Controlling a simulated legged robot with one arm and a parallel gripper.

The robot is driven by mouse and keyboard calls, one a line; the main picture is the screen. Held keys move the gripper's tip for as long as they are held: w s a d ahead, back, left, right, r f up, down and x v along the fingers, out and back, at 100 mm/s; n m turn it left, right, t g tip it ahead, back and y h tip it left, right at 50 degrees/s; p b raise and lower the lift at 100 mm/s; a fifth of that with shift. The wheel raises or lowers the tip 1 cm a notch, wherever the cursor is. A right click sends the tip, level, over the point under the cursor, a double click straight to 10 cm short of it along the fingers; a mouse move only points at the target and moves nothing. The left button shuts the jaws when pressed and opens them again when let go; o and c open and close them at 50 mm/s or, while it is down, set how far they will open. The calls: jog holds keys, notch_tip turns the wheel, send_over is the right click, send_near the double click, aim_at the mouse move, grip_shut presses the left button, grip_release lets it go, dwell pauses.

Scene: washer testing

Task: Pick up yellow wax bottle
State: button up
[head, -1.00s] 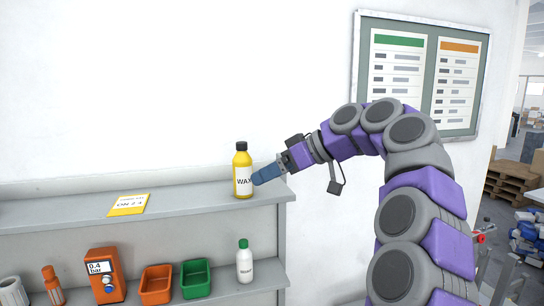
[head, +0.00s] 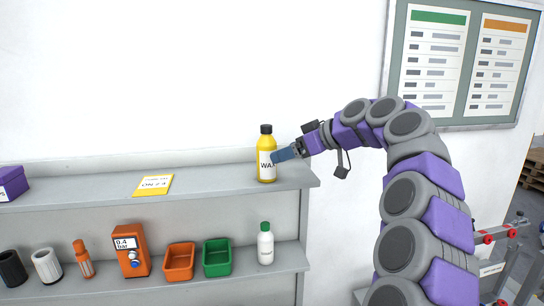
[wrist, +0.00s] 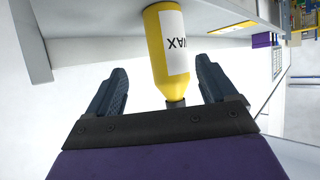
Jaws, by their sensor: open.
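The yellow wax bottle (head: 266,156) stands upright on the top shelf, near its right end. It has a black cap and a white label reading WAX. My gripper (head: 276,156) is at the bottle's right side in the head view, its tips overlapping the bottle's edge. In the wrist view the open gripper (wrist: 160,88) has one finger on each side of the bottle (wrist: 168,50), with visible gaps. The bottle's cap end points toward the gripper's base there. I cannot tell how deep between the fingers the bottle is.
The grey top shelf (head: 220,181) also bears a yellow card (head: 153,185) and a purple box (head: 12,184). The lower shelf holds a white bottle (head: 265,246), a green bin (head: 217,260), an orange bin (head: 179,263) and an orange gauge box (head: 131,252). A wall board (head: 463,60) hangs at right.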

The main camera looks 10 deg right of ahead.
aim_at(264, 159)
jog(key=a, duration=0.1)
jog(key=w+a, duration=0.1)
jog(key=a+f, duration=0.1)
jog(key=shift+w+a, duration=0.2)
jog(key=shift+a, duration=0.15)
jog(key=x, duration=0.1)
jog(key=p+x, duration=0.1)
jog(key=x, duration=0.1)
jog(key=shift+w+f, duration=0.15)
jog(key=shift+f, duration=0.2)
jog(key=shift+w+d+f, duration=0.1)
jog(key=shift+w+f, duration=0.05)
jog(key=shift+w, duration=0.15)
jog(key=shift+d, duration=0.2)
jog(key=shift+s+d, duration=0.1)
jog(key=shift+d, duration=0.1)
jog(key=shift+c, duration=0.3)
jog(key=shift+a, duration=0.55)
jog(key=c, duration=0.4)
jog(key=shift+a, duration=0.15)
jog(key=c, duration=0.5)
jog(key=shift+d, duration=0.25)
jog(key=c, duration=0.3)
jog(key=shift+d, duration=0.2)
